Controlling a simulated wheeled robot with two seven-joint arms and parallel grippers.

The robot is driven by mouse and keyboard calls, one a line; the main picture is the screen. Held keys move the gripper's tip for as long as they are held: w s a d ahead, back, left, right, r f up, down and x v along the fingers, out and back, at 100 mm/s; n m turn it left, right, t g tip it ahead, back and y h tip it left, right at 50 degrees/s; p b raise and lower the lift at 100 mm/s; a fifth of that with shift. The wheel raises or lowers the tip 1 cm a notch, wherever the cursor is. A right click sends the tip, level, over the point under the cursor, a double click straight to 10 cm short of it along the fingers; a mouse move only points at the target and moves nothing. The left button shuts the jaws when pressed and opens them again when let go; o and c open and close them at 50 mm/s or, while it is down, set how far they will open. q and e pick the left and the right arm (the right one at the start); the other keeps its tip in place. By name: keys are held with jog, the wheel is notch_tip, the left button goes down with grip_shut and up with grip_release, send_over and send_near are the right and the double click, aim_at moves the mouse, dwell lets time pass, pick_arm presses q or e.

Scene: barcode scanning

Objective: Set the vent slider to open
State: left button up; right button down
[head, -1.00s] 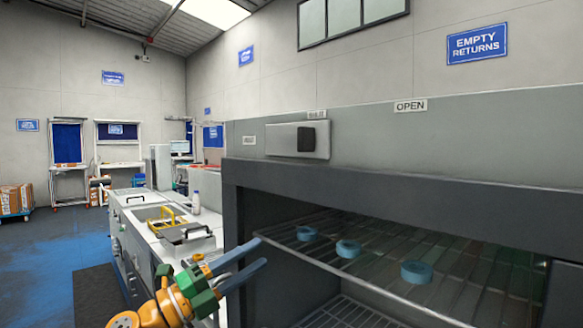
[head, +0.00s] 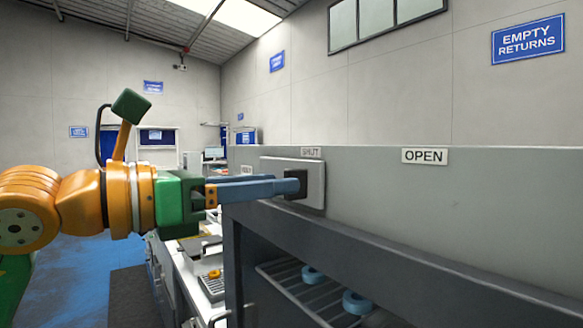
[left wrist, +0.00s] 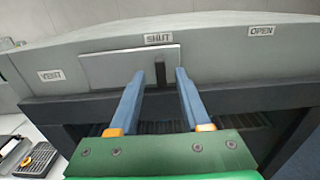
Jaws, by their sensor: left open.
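The vent slider's black knob (head: 297,178) stands out from a pale grey plate (head: 313,172) on the front of the grey cabinet. The knob is under the SHUT label (head: 311,153); the OPEN label (head: 425,157) is further right. My left gripper (head: 290,187) is level with the knob, and its blue fingers partly cover it. In the left wrist view the knob (left wrist: 160,74) shows between the two open fingertips, with a gap on each side. I cannot tell how far the fingers reach past it. My right gripper is not in view.
A VENT label (left wrist: 50,76) is left of the plate. Below is the cabinet's dark frame (head: 330,250), with a wire shelf (head: 285,283) holding blue rings (head: 357,302). The cabinet face right of the plate is clear. A bench with a keypad device (left wrist: 37,160) is at left.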

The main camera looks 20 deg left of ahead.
pick_arm(q)
jog(key=x, duration=0.2)
jog(key=shift+w+d+p, duration=0.3)
jog(key=shift+p, duration=0.05)
grip_shut()
jog(key=shift+s, duration=0.1)
dwell(1.0)
